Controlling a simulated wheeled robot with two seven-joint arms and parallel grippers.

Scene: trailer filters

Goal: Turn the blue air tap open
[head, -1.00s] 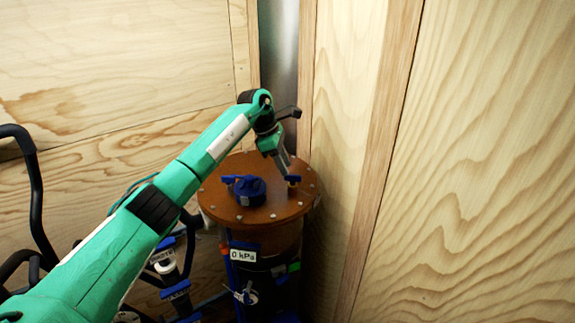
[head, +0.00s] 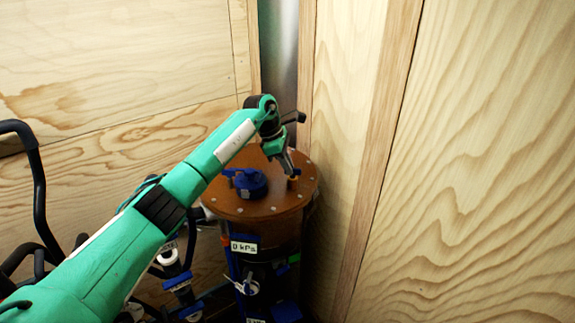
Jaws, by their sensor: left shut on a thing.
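The blue air tap (head: 297,172) is small and stands on a short brass-coloured stem near the right side of the round brown lid (head: 262,207). My left gripper (head: 292,171) comes down on it from above and is shut on it, hiding part of its handle. The visible bit of the handle's angle is too small to read exactly. My right gripper is out of the picture.
A larger blue cap (head: 246,182) sits on the lid left of the tap. A "0 hPa" label (head: 244,247) is on the vessel below. Wooden walls (head: 350,120) stand close behind and right. Black curved tubes (head: 30,165) stand at the left.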

